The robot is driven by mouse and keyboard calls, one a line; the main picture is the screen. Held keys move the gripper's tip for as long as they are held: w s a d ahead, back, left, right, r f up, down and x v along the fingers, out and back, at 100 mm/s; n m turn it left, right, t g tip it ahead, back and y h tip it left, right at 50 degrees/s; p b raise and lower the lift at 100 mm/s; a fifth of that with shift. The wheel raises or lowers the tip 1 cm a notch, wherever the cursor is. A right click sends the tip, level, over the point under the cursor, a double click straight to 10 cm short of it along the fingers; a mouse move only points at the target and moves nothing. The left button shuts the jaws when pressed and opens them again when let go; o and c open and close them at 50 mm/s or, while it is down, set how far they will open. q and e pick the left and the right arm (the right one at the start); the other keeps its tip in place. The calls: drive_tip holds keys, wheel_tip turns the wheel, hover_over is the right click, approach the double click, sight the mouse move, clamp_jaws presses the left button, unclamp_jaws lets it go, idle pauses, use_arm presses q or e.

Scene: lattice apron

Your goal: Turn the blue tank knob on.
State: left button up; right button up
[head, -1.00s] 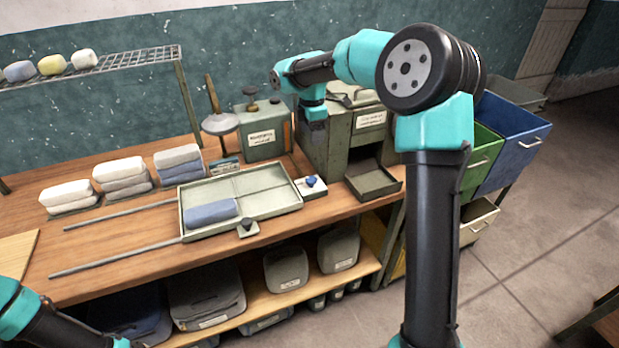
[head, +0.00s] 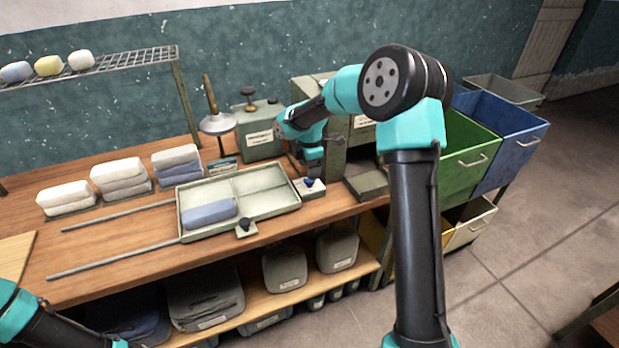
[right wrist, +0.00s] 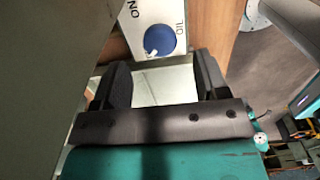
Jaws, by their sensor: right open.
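The blue tank knob (head: 309,182) sits on a small white plate (head: 316,191) at the right end of the grey tray. In the right wrist view the round blue knob (right wrist: 158,40) has a white mark at its lower left edge, and the white plate (right wrist: 150,14) bears lettering on both sides of it. My right gripper (head: 313,172) is just above and behind the knob in the head view. In the wrist view its open, empty fingers (right wrist: 164,76) point toward the knob, which lies beyond their tips. My left gripper is outside the view.
The grey tray (head: 270,211) holds a blue folded cloth (head: 209,212). A black knob (head: 245,224) is at its front edge. A grey-green labelled box (head: 262,147) and a larger cabinet (head: 338,160) stand close around my right gripper. Folded cloth stacks (head: 121,172) lie left.

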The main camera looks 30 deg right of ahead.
sight(309, 182)
drive_tip(key=shift+f, duration=2.35)
drive_tip(key=c, duration=0.9)
